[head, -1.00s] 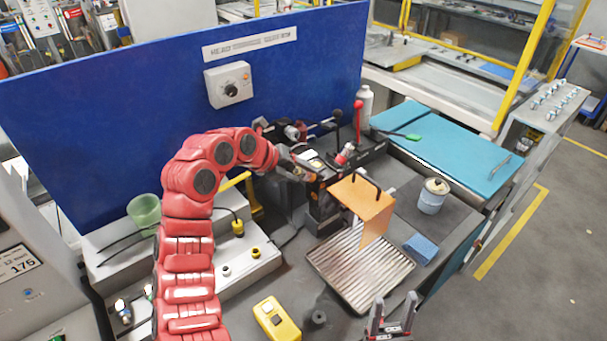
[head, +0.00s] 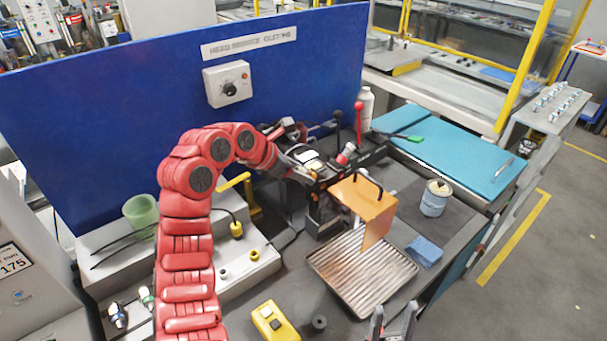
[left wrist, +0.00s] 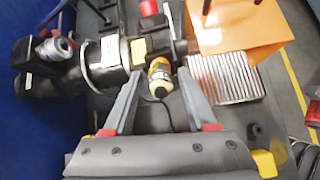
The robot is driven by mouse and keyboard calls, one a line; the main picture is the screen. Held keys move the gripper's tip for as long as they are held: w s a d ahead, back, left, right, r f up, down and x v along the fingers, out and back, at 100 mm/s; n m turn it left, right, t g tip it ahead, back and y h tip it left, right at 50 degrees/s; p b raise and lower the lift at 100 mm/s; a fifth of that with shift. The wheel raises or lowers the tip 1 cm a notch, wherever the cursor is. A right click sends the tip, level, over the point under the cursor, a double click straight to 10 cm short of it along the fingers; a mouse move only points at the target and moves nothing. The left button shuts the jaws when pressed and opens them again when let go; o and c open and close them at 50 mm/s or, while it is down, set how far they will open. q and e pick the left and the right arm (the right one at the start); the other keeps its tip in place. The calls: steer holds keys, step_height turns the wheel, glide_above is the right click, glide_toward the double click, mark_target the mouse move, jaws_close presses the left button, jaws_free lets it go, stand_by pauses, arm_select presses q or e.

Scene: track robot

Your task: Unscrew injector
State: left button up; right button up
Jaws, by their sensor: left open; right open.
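The injector is not clearly identifiable in the head view; a small capped cylinder with an orange band and pale end (left wrist: 160,78), which may be it, sticks out of the dark machine (left wrist: 112,62) in the left wrist view. My left gripper (head: 311,176) is at the machine in the head view. In the left wrist view my left gripper (left wrist: 159,82) is open, with its fingers on either side of this cylinder and visible gaps. Contact cannot be told. My right gripper (head: 394,312) is open and empty at the bottom edge of the head view.
An orange plate with a black handle (head: 364,208) stands over a ribbed metal tray (head: 350,278). A yellow device (head: 274,321), a tin can (head: 435,197) and a blue cloth (head: 424,251) are on the bench. A blue panel (head: 110,140) stands behind.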

arm_select(q)
steer(key=m+b, duration=0.1)
steer(key=m, duration=0.9)
steer(key=shift+b, duration=0.3)
steer(key=shift+p, duration=0.3)
jaws_close()
stand_by(0.4)
